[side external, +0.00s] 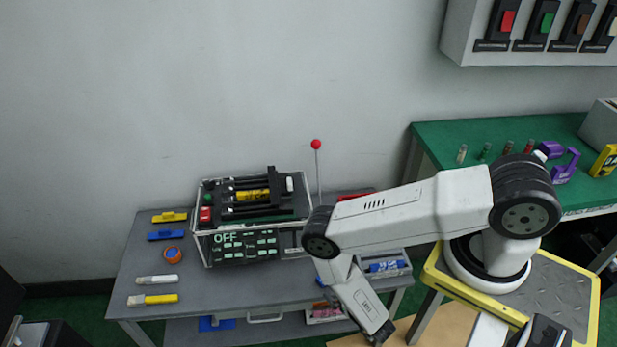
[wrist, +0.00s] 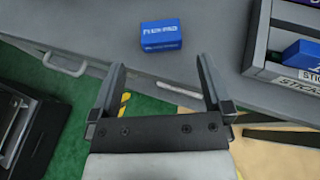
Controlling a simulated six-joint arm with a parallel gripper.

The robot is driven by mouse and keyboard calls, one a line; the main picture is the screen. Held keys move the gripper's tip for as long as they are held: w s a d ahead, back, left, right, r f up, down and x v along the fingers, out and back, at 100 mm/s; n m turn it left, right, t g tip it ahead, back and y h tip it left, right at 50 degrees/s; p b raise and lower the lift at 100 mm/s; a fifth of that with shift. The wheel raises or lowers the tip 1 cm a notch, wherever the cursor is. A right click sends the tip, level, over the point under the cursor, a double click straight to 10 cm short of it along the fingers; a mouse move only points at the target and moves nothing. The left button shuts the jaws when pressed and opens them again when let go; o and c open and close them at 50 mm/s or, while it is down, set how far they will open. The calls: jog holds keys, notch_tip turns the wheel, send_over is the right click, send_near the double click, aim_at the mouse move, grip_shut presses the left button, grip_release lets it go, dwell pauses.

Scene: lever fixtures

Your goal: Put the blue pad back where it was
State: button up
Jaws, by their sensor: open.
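A small blue pad (wrist: 161,36) with white print lies on the grey table, near its front edge, in the wrist view. My gripper (wrist: 161,66) is open and empty, with its fingers pointing toward the pad and the pad apart from them, ahead of the gap. In the side view my gripper is at the lower end of my arm, near the bottom edge, and its fingers are hard to make out. A grey tray (wrist: 257,50) with a label starting "STICK" stands right of the pad and holds another blue item (wrist: 303,53).
The table (side external: 140,245) also bears a clear case with an "OFF" panel (side external: 246,240), blue and yellow tools, an orange-blue roll (side external: 173,256) and brushes at the left. A thin rod with a red ball (side external: 316,144) stands behind my arm. A drawer handle (wrist: 63,65) juts from the front.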

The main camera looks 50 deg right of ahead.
jog(key=shift+v, duration=2.3)
jog(key=w+d+r+m+g+h, duration=0.25)
jog(key=r+m+g+h, duration=0.2)
jog(key=r+m, duration=0.35)
jog(key=w+d+r+m+g+h, duration=0.25)
jog(key=r+m+g, duration=0.35)
jog(key=r, duration=0.4)
jog(key=a+r+m+y, duration=0.3)
jog(key=r+m+y, duration=0.3)
jog(key=r, duration=0.5)
jog(key=a+r+m+y, duration=0.3)
jog(key=r+m+y, duration=0.3)
jog(key=r+m, duration=0.5)
jog(key=shift+w+r+t, duration=0.15)
jog(key=shift+w+t, duration=0.2)
jog(key=shift+w, duration=0.05)
